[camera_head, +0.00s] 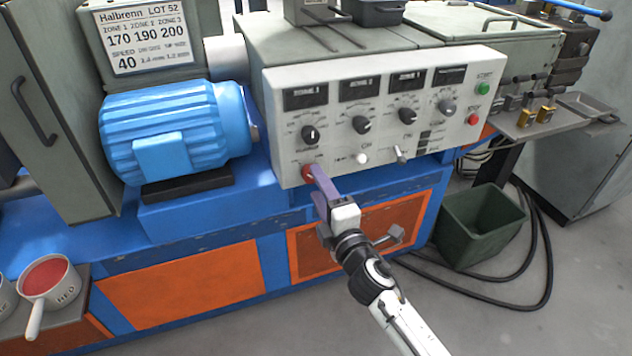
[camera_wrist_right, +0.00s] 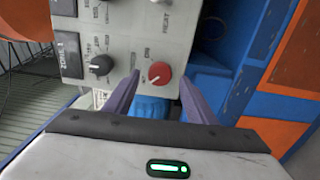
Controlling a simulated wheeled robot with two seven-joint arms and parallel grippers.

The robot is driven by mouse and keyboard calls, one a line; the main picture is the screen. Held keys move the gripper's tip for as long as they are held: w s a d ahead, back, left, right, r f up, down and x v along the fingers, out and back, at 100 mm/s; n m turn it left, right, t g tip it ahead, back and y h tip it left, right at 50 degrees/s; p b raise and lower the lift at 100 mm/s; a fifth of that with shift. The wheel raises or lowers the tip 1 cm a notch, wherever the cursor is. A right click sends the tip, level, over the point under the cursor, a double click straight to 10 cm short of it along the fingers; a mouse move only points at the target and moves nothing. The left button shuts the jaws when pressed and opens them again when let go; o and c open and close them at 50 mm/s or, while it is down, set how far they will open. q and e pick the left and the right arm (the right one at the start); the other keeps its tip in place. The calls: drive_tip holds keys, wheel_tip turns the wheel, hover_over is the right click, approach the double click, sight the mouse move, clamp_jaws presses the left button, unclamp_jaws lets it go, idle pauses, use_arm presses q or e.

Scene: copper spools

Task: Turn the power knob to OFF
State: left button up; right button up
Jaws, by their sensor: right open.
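The red knob (camera_head: 307,172) sits at the lower left corner of the white control panel (camera_head: 283,128). In the right wrist view the red knob (camera_wrist_right: 158,73) is round with a pale pointer mark, with small lettering beside it that I cannot read surely. My right gripper (camera_head: 314,172), with purple fingers, reaches up to the knob and partly covers it in the head view. In the wrist view my right gripper (camera_wrist_right: 161,84) is open, with one finger on each side of the knob's line. I cannot tell whether the fingers touch it. My left gripper is not in view.
The panel also has black dials (camera_head: 310,134), a white button (camera_head: 362,158), a toggle lever (camera_head: 400,154), a green button (camera_head: 483,88) and another red button (camera_head: 473,119). A blue motor (camera_head: 175,130) stands left. A green bin (camera_head: 480,225) is on the floor at right.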

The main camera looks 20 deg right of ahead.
drive_tip(key=s, duration=0.8)
drive_tip(key=shift+d, duration=0.1)
